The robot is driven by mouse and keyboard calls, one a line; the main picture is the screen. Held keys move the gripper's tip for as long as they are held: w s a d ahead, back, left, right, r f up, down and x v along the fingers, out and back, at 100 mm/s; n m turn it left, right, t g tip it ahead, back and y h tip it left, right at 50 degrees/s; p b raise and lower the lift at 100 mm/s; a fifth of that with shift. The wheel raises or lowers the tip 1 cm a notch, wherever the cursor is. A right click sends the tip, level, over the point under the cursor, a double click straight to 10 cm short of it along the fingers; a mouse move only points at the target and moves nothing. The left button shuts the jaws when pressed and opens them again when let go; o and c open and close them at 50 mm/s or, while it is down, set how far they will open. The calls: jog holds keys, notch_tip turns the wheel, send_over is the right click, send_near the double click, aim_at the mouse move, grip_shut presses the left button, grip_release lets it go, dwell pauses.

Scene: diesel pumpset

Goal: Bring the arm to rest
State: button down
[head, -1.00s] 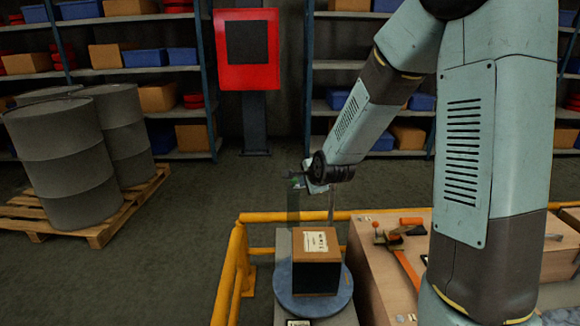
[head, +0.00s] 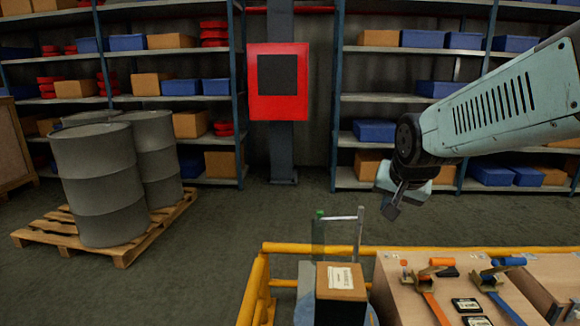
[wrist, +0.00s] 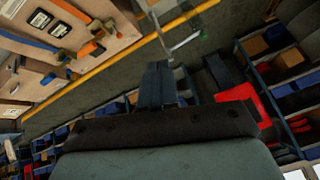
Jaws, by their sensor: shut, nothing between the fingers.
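My gripper (head: 391,211) hangs in the air in the head view, right of centre, with its fingers pointing down. It is shut and empty, apart from everything around it. In the wrist view my gripper's dark fingers (wrist: 160,75) lie together near the middle. My arm reaches in from the right edge of the head view, its pale link raised above the workbench.
A brown box (head: 341,281) sits below, beside a yellow rail (head: 470,251). A wooden bench (head: 402,290) holds orange- and blue-handled tools. Grey drums (head: 95,185) stand on a pallet (head: 122,242) at left. Shelves (head: 130,101) and a red panel (head: 253,82) line the back; floor between is clear.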

jog(key=s+d+r+n, duration=0.1)
jog(key=s+n, duration=0.1)
jog(key=s, duration=0.4)
jog(key=s+d+r+n+g, duration=0.1)
jog(key=s+r+n, duration=0.1)
jog(key=s, duration=0.5)
jog(key=shift+d, duration=0.35)
